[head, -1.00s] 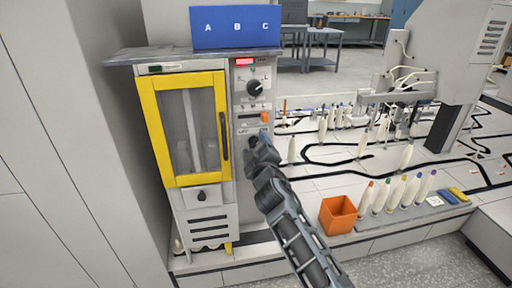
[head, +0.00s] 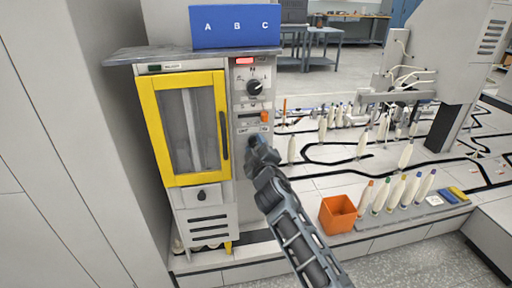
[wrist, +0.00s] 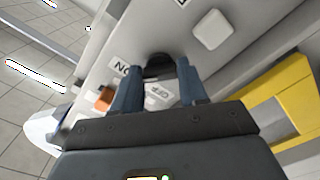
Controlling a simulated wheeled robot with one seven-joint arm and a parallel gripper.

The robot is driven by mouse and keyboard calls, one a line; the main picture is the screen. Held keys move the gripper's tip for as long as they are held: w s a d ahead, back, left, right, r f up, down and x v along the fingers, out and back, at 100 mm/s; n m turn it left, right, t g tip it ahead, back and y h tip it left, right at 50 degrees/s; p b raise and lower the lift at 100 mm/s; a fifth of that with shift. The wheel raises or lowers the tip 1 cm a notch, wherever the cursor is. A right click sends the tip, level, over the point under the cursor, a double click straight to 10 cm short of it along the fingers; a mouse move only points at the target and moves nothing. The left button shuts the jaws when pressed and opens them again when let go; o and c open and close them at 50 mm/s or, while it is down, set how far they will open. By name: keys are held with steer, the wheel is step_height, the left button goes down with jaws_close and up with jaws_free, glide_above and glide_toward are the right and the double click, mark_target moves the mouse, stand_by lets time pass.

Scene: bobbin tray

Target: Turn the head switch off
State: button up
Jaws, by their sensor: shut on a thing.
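The head switch is a dark knob on the grey control panel, and it shows in the wrist view (wrist: 158,62) between my two blue fingers. My gripper (wrist: 159,74) is shut on this knob. An ON label lies to the left of the knob and an OFF label lies just below it, both upside down in that view. In the head view my gripper (head: 255,141) is at the panel below the labels and hides most of the knob. I cannot tell exactly where the knob points.
A cabinet with a yellow-framed door (head: 222,130) stands left of the panel. Above the switch are a larger dial (head: 254,88) and a red display (head: 245,61). An orange bin (head: 338,215) and several bobbins stand to the right. The floor in front is clear.

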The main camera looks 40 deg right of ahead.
steer(key=shift+n, duration=0.3)
steer(key=n+p, duration=0.1)
steer(key=n, duration=0.2)
steer(key=shift+r+n, duration=0.1)
steer(key=shift+n, duration=0.3)
steer(key=n+p, duration=0.1)
steer(key=n, duration=0.2)
steer(key=shift+n, duration=0.3)
steer(key=n+p, duration=0.2)
steer(key=n, duration=0.2)
steer(key=shift+a+n+p, duration=0.1)
steer(key=shift+n+p, duration=0.3)
steer(key=shift+n, duration=1.5)
steer(key=o, duration=1.1)
steer(key=shift+c, duration=0.2)
